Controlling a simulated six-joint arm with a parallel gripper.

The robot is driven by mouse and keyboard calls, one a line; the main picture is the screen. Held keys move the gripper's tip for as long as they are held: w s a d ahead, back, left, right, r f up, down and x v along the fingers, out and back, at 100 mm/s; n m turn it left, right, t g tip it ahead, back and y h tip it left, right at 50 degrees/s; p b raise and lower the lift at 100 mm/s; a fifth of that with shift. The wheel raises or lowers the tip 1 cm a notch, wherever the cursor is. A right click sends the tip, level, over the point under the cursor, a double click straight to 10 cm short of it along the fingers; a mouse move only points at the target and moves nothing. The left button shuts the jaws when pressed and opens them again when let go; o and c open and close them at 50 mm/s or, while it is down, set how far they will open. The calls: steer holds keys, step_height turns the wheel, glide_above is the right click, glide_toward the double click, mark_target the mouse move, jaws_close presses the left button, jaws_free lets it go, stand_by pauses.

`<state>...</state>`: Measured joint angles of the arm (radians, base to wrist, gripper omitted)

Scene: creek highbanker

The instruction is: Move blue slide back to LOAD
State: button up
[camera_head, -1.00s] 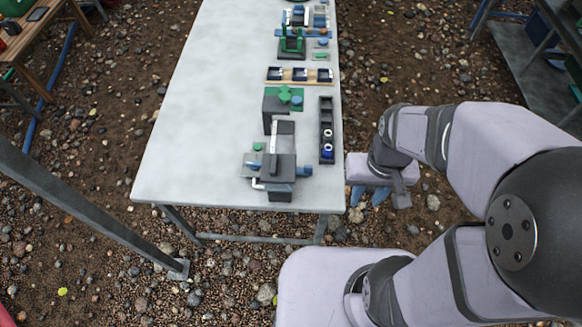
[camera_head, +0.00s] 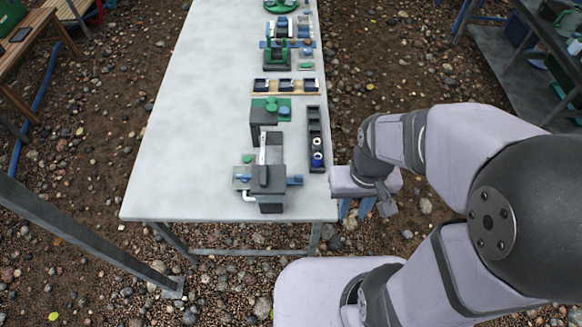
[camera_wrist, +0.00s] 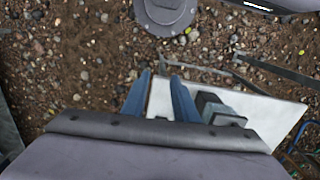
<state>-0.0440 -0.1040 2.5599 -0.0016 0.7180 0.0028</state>
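A dark grey device (camera_head: 269,183) stands near the close end of the white table. Blue parts stick out on its left (camera_head: 241,178) and right (camera_head: 295,180); they look like the slide, but its exact position and any LOAD mark are too small to read. A white lever lies on top. My gripper (camera_head: 357,208) hangs beside the table's right edge, to the right of the device and apart from it. In the wrist view its two blue fingers (camera_wrist: 161,88) are spread with a gap and nothing between them. Dark blocks on the table show right of the fingers.
A black tray (camera_head: 315,135) with small round pieces stands right of the device, near the table edge. A grey block with green parts (camera_head: 264,116), a wooden rack (camera_head: 286,86) and more fixtures line the right side behind. The left of the tabletop (camera_head: 180,150) is clear.

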step_height(320, 180, down, 5)
steer(key=s+a+n+g+b, duration=0.1)
steer(key=s+g, duration=0.1)
steer(key=m+t+b, duration=0.2)
steer(key=m+b, duration=0.1)
steer(key=m, duration=1.3)
glide_above(299, 176)
step_height(299, 176, down, 4)
steer(key=m, duration=0.3)
steer(key=shift+f, duration=0.15)
steer(key=shift+f, duration=0.15)
step_height(299, 176, down, 5)
steer(key=b, duration=0.4)
steer(key=shift+s, duration=0.1)
steer(key=shift+f+b, duration=1.15)
steer(key=shift+f, duration=0.7)
